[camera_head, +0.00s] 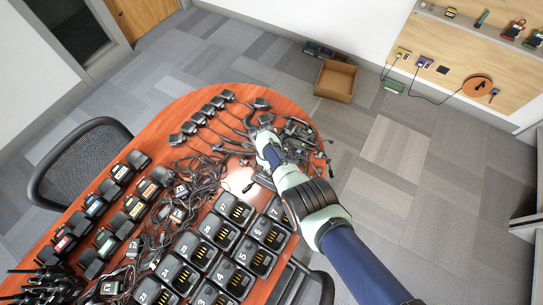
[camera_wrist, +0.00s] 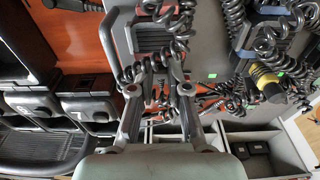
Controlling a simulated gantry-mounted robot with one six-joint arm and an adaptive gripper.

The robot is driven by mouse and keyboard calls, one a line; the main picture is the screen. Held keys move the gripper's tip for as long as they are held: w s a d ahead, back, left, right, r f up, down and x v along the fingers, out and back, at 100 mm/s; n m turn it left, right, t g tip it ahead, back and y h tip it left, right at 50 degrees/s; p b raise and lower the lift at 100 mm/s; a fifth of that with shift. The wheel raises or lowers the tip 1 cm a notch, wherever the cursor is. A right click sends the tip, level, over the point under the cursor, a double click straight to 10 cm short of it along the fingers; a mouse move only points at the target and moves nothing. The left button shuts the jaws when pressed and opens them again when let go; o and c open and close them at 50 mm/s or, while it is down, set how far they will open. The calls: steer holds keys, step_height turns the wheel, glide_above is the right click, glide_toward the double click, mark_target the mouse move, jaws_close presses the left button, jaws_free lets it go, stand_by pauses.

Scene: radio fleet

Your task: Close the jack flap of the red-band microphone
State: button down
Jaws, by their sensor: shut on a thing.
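My gripper (camera_head: 264,138) is low over a cluster of dark microphones and coiled cords at the far right part of the table. In the wrist view my gripper (camera_wrist: 157,72) has its fingers closed in on a black coiled cord (camera_wrist: 153,94), which seems to be what it grips. Just beyond the fingertips is a dark grey body with red-orange edging (camera_wrist: 153,38), perhaps the red-band microphone, partly covered by coils. Its jack flap cannot be made out. A microphone with a yellow band (camera_wrist: 266,82) lies to the right in the wrist view.
Numbered black chargers (camera_head: 238,212) fill the near side of the red-brown table (camera_head: 176,154). Radios with coloured labels (camera_head: 95,206) stand at the left, and tangled cables (camera_head: 168,208) lie between. A cardboard box (camera_head: 336,81) stands on the floor behind.

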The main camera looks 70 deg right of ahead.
steer(key=shift+f, duration=0.15)
stand_by(0.3)
steer(key=c, duration=1.1)
jaws_free()
steer(key=shift+w+r, duration=0.2)
steer(key=shift+r, duration=0.45)
steer(key=r, duration=0.3)
steer(key=w+r, duration=0.1)
steer(key=r, duration=0.6)
steer(key=shift+w+r, duration=0.2)
steer(key=shift+r, duration=0.15)
